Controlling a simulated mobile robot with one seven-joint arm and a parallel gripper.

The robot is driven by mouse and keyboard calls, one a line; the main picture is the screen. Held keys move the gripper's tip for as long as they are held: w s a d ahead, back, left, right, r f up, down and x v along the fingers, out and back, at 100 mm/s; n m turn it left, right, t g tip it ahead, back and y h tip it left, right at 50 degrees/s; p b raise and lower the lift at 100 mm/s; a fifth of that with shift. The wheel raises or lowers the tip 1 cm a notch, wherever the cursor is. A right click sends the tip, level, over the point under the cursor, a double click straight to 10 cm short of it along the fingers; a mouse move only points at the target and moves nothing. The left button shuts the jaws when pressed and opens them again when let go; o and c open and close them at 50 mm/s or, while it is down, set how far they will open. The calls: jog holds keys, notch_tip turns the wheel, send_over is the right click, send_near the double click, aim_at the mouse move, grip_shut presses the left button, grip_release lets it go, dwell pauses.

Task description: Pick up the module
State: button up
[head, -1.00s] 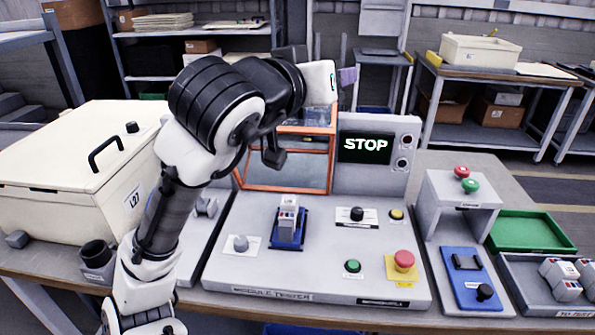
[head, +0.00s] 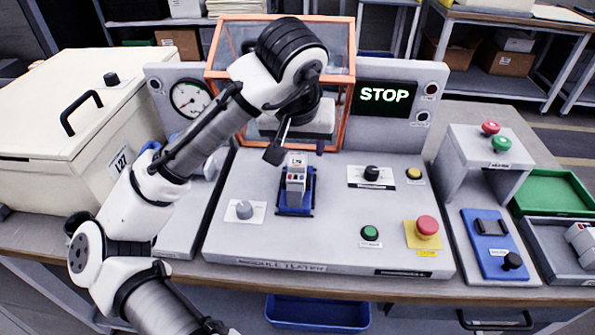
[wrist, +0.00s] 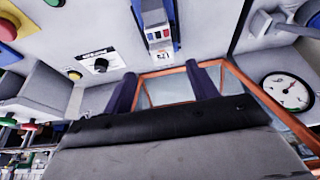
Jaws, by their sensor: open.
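The module (head: 296,185), a small white and grey block with red and dark marks, stands upright in a blue holder (head: 309,208) on the module tester's sloped panel. The module (wrist: 158,32) also shows at the top middle of the wrist view. My gripper (wrist: 166,84) is open and empty, with its two dark purple fingers apart. It is above and behind the module, in front of the clear orange-framed box (head: 350,90), and does not touch the module. In the head view, my arm hides most of the fingers.
The tester panel holds a grey knob (head: 244,210), a black knob (head: 371,173), a green button (head: 370,232) and a red stop button (head: 427,225). The screen (head: 386,97) reads STOP. A cream lidded box (head: 70,130) stands left. A green tray (head: 552,193) lies right.

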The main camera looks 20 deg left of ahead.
aim_at(297, 162)
jog(key=x, duration=0.7)
jog(key=shift+a+f, duration=0.25)
jog(key=c, duration=1.2)
jog(key=shift+o, duration=0.2)
jog(key=shift+r, duration=0.1)
